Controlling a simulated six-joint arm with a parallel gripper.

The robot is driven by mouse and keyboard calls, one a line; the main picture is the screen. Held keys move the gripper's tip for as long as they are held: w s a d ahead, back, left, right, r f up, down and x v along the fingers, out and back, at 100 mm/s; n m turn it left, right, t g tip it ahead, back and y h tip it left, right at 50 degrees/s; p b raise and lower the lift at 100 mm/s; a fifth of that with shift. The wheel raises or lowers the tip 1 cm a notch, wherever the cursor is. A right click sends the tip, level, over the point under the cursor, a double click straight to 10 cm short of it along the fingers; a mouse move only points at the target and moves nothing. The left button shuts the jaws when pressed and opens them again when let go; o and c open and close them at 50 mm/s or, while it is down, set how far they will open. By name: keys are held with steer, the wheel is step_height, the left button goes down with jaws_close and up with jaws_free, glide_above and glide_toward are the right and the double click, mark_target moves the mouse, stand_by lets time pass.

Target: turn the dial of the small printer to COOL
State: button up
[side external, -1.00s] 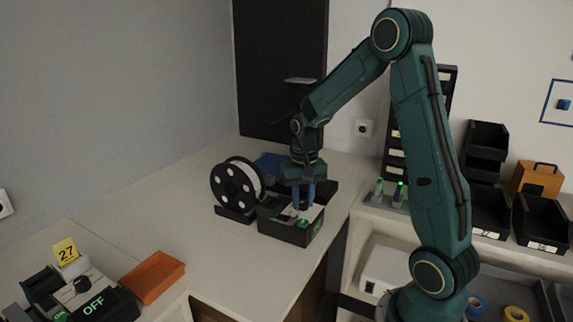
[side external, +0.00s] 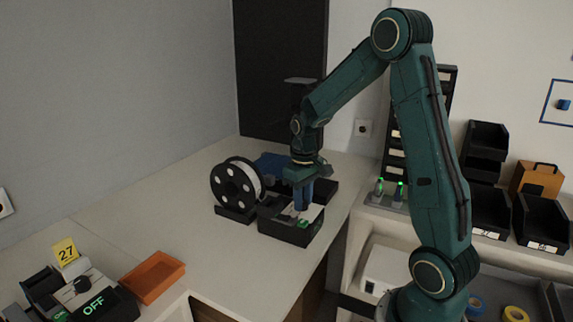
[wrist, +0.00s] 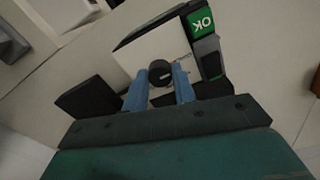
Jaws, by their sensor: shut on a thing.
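The small printer (side external: 284,232) is a dark box with a light top panel and a green patch. It stands near the counter's right edge. In the side view my gripper (side external: 303,212) points down onto the printer top and hides the dial. The dial's lettering is too small to read.
A white filament spool (side external: 237,185) on a black stand is left of the printer. An orange tray (side external: 153,277) and a device reading OFF (side external: 95,305) are at the front left. Black bins (side external: 490,212) stand on the shelf at right. The counter's middle is clear.

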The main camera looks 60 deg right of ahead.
steer(key=o, duration=1)
steer(key=shift+r, duration=0.1)
step_height(320, 180, up, 14)
steer(key=shift+f, duration=0.15)
stand_by(0.5)
steer(key=s+a+n+t, duration=0.1)
steer(key=s+a+t, duration=0.1)
steer(key=s+a, duration=0.3)
steer(key=s+a+r+n+t, duration=0.1)
steer(key=s+a, duration=0.4)
steer(key=a, duration=0.2)
steer(key=s+a+t, duration=0.2)
steer(key=s+a, duration=0.4)
steer(key=shift+a+r+n+t, duration=0.25)
steer(key=shift+a+n+t, duration=0.05)
steer(key=shift+n, duration=0.1)
